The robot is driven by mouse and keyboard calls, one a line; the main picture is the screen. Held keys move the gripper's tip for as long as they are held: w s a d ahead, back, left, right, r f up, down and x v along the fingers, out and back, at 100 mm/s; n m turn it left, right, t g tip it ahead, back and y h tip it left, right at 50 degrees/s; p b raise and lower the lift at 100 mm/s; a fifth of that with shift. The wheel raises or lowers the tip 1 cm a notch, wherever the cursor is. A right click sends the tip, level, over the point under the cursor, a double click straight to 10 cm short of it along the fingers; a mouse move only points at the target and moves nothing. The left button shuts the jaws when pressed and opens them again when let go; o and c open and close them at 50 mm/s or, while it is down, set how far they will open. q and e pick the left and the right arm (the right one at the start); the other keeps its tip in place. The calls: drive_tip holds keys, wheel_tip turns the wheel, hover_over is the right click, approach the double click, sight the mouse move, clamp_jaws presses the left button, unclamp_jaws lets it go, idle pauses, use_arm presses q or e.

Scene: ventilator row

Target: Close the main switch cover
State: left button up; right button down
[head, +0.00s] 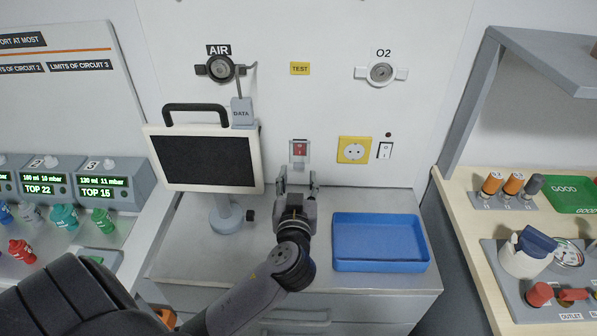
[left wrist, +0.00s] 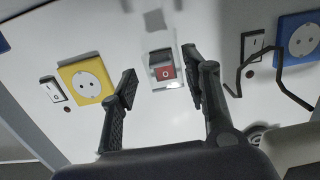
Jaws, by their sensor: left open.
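The main switch (head: 299,148) is a small red rocker in a grey frame on the white wall, below the TEST label. In the left wrist view the red rocker (left wrist: 166,73) shows a 0 mark. A grey cover piece (left wrist: 159,55) sits at its edge there; how far it is swung I cannot tell. My left gripper (head: 297,182) is just below the switch in the head view, fingers pointing to the wall. In the left wrist view its open fingers (left wrist: 158,90) stand either side of the switch, apart from it, with nothing between them. My right gripper is not in view.
A monitor (head: 205,160) on a stand is left of my left gripper. A blue tray (head: 380,264) lies right of it on the grey counter. A yellow socket (head: 354,150) and a white switch (head: 385,150) are on the wall right of the main switch.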

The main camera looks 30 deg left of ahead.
use_arm(q)
drive_tip(key=v, duration=0.8)
drive_tip(key=shift+s, duration=0.3)
drive_tip(key=shift+d+r, duration=0.1)
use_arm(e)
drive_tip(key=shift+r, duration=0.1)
